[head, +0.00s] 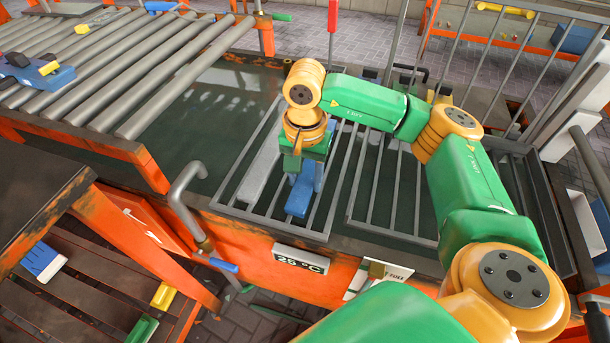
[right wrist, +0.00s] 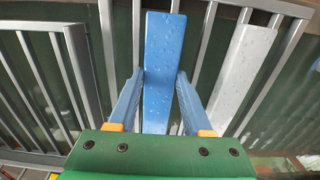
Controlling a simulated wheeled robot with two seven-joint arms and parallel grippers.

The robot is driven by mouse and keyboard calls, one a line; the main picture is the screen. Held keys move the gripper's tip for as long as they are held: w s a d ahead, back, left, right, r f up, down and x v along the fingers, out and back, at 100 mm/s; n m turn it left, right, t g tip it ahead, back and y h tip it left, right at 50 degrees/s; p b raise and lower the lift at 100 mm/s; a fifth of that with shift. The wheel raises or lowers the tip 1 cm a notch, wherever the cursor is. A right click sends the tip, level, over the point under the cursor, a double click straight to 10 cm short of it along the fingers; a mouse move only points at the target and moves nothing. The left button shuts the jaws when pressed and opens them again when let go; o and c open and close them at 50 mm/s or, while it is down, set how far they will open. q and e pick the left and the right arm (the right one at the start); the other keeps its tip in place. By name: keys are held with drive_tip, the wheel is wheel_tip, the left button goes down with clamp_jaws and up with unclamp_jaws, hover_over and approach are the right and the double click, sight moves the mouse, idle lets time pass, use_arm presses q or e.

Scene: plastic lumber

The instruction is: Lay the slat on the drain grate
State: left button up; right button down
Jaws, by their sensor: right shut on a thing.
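My right gripper (head: 304,168) points down over the drain grate (head: 225,200), shut on a wet blue slat (head: 300,195). In the right wrist view the blue slat (right wrist: 163,60) runs between the two fingers (right wrist: 158,105), with droplets on its face. The slat is at or just above the bars; I cannot tell whether it touches them. It lies roughly along the bars, and the gripper hides part of it in the head view. My left gripper is not in view.
A pale grey slat (head: 259,170) lies on the grate left of the blue one; it also shows in the right wrist view (right wrist: 243,70). Dark water (head: 185,125) fills the tank to the left. A bent grey pipe (head: 180,190) rises at the front edge. Rollers (head: 175,85) stand beyond.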

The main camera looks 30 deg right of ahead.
drive_tip(key=shift+c, duration=1.2)
unclamp_jaws()
wheel_tip(320, 180, up, 6)
drive_tip(key=shift+r+p, duration=0.25)
drive_tip(key=shift+p, duration=0.25)
drive_tip(key=shift+r, duration=0.25)
